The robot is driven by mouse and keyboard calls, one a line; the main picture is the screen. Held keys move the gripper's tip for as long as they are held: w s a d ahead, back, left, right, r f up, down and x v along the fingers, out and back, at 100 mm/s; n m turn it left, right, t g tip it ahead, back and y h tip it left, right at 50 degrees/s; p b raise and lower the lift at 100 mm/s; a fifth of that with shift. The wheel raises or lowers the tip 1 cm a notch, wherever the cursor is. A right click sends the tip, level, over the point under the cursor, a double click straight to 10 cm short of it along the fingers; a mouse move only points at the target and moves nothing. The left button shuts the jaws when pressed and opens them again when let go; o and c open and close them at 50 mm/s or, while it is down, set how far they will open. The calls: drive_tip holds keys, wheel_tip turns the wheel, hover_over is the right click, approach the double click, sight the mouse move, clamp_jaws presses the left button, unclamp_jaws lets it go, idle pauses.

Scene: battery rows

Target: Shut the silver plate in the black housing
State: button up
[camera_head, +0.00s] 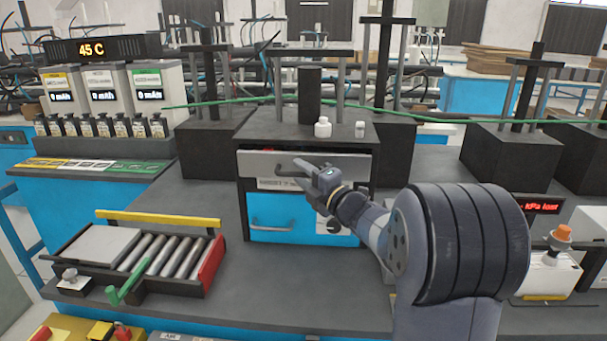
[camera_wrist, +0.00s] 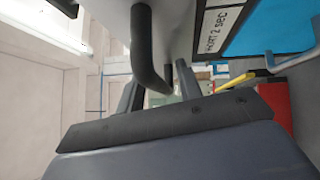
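The silver plate (camera_head: 256,164) is the front of the upper part of the black housing (camera_head: 265,128) in the middle of the bench. It appears to stand a little out, with a dark gap along its top edge. A dark bar handle (camera_head: 288,169) is on the plate; it also shows in the wrist view (camera_wrist: 143,45). My gripper (camera_head: 306,173) is in front of the plate at the handle. In the wrist view the two fingers of my gripper (camera_wrist: 158,92) are apart, with the handle's end between or just ahead of them; contact cannot be told.
A blue drawer front (camera_head: 275,210) with its own handle is below the plate. A white bottle (camera_head: 322,128) and a smaller vial (camera_head: 360,130) stand on the housing. A roller tray (camera_head: 210,275) with a red end lies left. Bare bench lies in front of the housing.

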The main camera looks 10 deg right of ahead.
clamp_jaws()
idle(0.4)
drive_tip(key=w, duration=0.2)
drive_tip(key=w+d, duration=0.1)
drive_tip(key=w, duration=0.1)
drive_tip(key=shift+d, duration=0.2)
drive_tip(key=shift+r, duration=0.1)
